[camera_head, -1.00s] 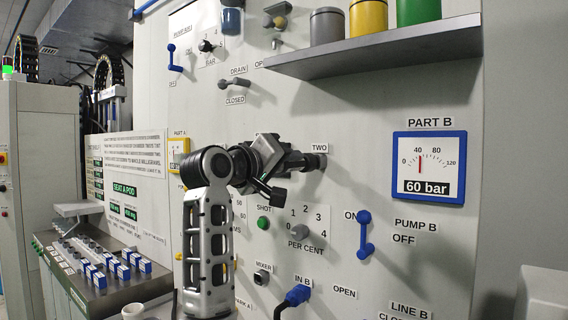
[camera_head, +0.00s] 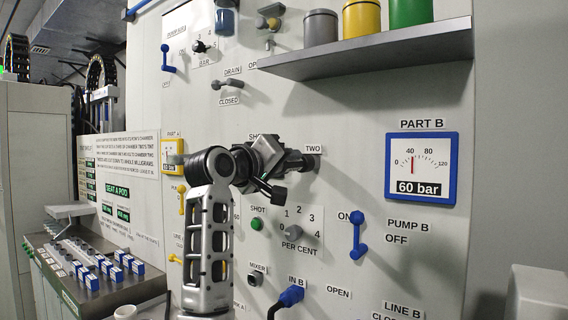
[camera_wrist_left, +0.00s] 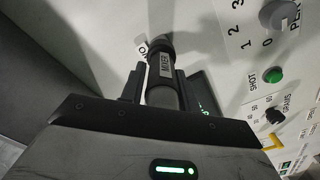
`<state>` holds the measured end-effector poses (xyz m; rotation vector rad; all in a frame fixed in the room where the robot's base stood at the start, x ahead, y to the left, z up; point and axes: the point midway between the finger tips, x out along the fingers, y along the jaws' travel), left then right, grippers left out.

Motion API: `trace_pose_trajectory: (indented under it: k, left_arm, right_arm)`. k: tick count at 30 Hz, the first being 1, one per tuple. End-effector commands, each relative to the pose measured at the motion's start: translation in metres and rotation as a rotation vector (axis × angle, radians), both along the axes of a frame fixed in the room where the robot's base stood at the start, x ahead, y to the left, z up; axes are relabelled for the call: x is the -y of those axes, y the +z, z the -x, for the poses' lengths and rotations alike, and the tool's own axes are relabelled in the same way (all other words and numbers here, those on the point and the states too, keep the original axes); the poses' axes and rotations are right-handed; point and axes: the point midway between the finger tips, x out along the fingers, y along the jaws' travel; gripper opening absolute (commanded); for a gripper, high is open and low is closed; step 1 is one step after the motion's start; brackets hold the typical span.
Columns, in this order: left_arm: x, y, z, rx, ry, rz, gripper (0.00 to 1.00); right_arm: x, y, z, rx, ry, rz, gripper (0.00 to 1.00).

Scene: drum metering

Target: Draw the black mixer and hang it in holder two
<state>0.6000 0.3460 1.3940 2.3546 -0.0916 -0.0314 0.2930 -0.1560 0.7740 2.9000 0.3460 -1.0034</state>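The black mixer (camera_wrist_left: 161,66), a dark tube with a white MIXER label, lies between the two fingers of my left gripper (camera_wrist_left: 158,88) in the left wrist view. The fingers appear closed on both its sides. In the head view my left gripper (camera_head: 268,160) is at the wall panel, and the mixer's dark end (camera_head: 309,162) points right, just under the TWO label (camera_head: 313,149). Holder two is mostly hidden behind the mixer and gripper; I cannot tell whether the mixer is seated in it. My right gripper is not in view.
A grey shelf (camera_head: 370,58) with grey, yellow and green canisters juts out above right. Below the gripper are a green SHOT button (camera_head: 257,224), a PER CENT knob (camera_head: 294,232) and a blue PUMP B lever (camera_head: 357,235). A blue-framed gauge (camera_head: 422,167) reads 60 bar.

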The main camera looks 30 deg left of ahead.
Motion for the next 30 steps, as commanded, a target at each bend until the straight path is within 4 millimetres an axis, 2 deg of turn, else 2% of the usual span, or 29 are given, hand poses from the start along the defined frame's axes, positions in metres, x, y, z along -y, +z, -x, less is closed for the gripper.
trace_pose_trajectory:
  k: [1,2,10,14,17,21,30]
  left_arm:
    - [0.0,0.001,0.0,0.001,-0.001,0.0,0.46]
    - [0.0,0.0,0.0,0.001,-0.001,0.0,0.52]
    - [0.0,0.0,0.0,-0.001,-0.001,0.0,0.52]
    - [-0.001,-0.001,0.009,0.002,0.001,-0.002,0.52]
    - [-0.002,-0.002,0.024,0.002,0.002,-0.002,0.52]
    - [-0.005,-0.004,0.056,0.004,0.003,-0.003,0.52]
    - [-0.01,-0.002,0.126,0.005,0.002,-0.003,0.52]
  right_arm:
    - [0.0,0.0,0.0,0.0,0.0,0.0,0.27]
    - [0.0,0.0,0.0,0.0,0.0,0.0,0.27]
    - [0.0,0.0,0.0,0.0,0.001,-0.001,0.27]
    - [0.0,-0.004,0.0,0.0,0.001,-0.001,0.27]
    - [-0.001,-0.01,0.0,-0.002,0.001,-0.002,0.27]
    - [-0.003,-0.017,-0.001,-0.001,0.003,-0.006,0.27]
    - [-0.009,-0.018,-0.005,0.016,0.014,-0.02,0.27]
